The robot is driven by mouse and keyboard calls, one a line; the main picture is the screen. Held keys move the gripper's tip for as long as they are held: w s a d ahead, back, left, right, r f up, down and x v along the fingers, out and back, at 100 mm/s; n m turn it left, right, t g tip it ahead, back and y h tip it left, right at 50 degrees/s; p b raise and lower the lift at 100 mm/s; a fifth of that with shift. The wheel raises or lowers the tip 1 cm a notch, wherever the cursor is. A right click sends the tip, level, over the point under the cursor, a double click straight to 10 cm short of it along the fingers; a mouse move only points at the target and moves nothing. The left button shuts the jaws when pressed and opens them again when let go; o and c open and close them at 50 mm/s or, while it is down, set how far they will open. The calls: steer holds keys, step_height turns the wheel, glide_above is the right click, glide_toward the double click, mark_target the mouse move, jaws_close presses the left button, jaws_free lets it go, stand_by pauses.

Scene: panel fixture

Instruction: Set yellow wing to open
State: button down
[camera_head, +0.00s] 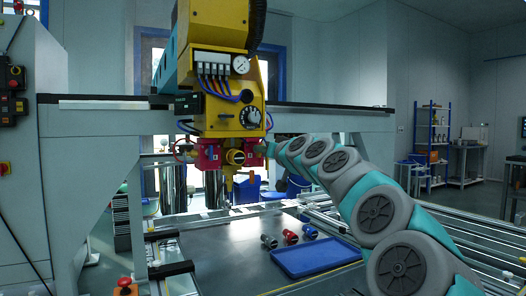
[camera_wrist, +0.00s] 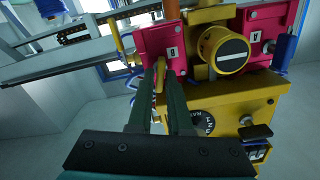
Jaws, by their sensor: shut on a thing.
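My gripper (camera_wrist: 161,72) is shut on a narrow yellow wing (camera_wrist: 159,66) in front of a pink-red block (camera_wrist: 150,42). Its dark green fingers stand on either side of the wing and hide part of it. The wing looks roughly upright in the wrist view; its exact angle is hard to tell. In the head view my gripper (camera_head: 264,147) reaches from the right to the right-hand pink block (camera_head: 252,143), and the wing is too small to make out.
A round yellow knob (camera_wrist: 222,50) with a white bar sits beside the wing. A second pink block (camera_wrist: 267,38) lies past it. A black dial (camera_head: 250,117) and a gauge (camera_head: 240,65) are above.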

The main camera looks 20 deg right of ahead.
steer(key=shift+f, duration=0.1)
steer(key=n+b, duration=0.3)
steer(key=b, duration=0.4)
steer(key=shift+a+n, duration=0.1)
steer(key=shift+n, duration=0.2)
steer(key=c, duration=0.9)
jaws_free()
steer(key=shift+c, duration=0.2)
steer(key=shift+s, duration=0.15)
